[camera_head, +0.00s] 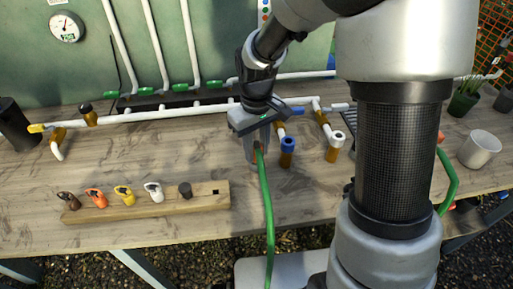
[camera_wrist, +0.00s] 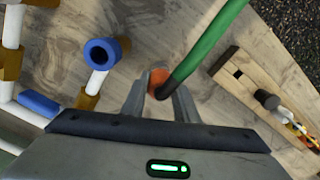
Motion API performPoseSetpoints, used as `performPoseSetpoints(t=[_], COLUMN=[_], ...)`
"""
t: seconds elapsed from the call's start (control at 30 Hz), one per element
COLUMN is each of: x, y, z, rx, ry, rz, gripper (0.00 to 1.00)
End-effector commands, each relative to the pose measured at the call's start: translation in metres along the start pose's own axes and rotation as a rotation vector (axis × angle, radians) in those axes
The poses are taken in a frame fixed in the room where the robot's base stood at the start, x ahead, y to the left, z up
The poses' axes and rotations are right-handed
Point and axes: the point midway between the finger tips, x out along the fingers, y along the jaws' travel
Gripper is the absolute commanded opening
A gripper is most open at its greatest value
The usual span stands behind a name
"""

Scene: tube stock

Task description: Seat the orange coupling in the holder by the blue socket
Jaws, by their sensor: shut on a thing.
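My gripper (camera_head: 256,158) is shut on the orange coupling (camera_wrist: 158,77) at the end of a green hose (camera_head: 266,205). The fingers hide much of the coupling; the hose also shows in the wrist view (camera_wrist: 205,45). The blue socket (camera_head: 288,143), a ring with an open mouth, sits on a stub pipe with an ochre fitting, just right of my gripper. It also shows in the wrist view (camera_wrist: 102,53), left of the fingertips and apart from them. I cannot clearly make out a separate holder; an ochre piece (camera_wrist: 123,44) shows beside the blue socket.
A wooden rack (camera_head: 140,209) at the front left holds several coloured pieces, one of them orange (camera_head: 96,197). White pipes (camera_head: 180,112) run along the back. A white-mouthed pipe stub (camera_head: 334,150) stands right of the blue socket. A white cup (camera_head: 480,149) stands at the right.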

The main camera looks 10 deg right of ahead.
Motion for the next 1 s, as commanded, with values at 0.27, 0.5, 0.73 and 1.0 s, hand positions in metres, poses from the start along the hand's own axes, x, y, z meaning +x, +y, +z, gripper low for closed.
performPoseSetpoints(t=[0.27,0.5,0.73,1.0], x=[0.001,0.006,0.01,0.011], y=[0.0,0.0,0.0,0.0], z=[0.0,0.0,0.0,0.001], rx=[0.0,0.0,0.0,0.0], ry=[0.0,0.0,0.0,-0.001], rz=[0.0,0.0,0.0,0.0], gripper=[0.04,0.04,0.04,0.04])
